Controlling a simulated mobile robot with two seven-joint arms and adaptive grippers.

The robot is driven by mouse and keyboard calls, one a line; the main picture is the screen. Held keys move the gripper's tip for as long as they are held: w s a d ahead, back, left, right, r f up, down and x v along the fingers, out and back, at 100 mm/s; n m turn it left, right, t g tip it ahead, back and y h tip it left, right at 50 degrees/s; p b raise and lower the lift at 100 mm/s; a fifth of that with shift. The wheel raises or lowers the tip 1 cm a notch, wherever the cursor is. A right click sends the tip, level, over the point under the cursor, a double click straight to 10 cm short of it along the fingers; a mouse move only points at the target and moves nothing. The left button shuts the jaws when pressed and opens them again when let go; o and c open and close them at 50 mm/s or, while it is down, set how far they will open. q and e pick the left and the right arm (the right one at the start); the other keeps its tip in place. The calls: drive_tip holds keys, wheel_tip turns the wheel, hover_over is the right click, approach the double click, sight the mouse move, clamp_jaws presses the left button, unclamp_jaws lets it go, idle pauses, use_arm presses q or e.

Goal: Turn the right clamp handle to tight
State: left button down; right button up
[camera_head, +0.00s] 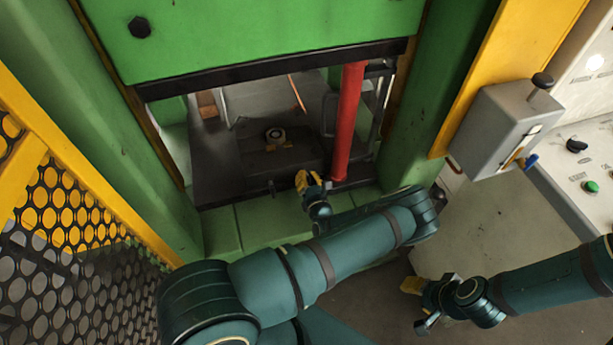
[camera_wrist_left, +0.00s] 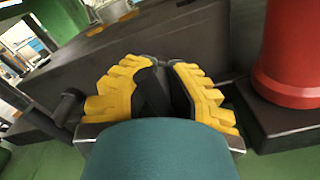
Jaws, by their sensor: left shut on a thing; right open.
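My left gripper (camera_head: 309,183), with yellow finger pads, is at the front edge of the dark press bed (camera_head: 222,188), just left of the red column. In the left wrist view the left gripper (camera_wrist_left: 155,90) is shut on a black handle (camera_wrist_left: 152,92), which I take to be the right clamp handle. The pads hide most of it, so its angle cannot be read. Another small dark handle (camera_head: 271,188) sticks out from the bed front to the left; it also shows in the left wrist view (camera_wrist_left: 68,107). My right gripper (camera_head: 416,287) is open and empty, low over the floor.
The red column (camera_head: 347,122) stands close to the right of my left gripper. A dark block (camera_head: 283,158) with a ring on top lies on the bed. Green press frames flank the opening. A grey box (camera_head: 497,127) and control panel (camera_head: 584,165) are at right.

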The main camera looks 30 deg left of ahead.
use_arm(q)
drive_tip(key=shift+m, duration=0.5)
drive_tip(key=c, duration=1)
unclamp_jaws()
drive_tip(key=shift+o, duration=0.2)
drive_tip(key=shift+d, duration=0.1)
drive_tip(key=v, duration=1.2)
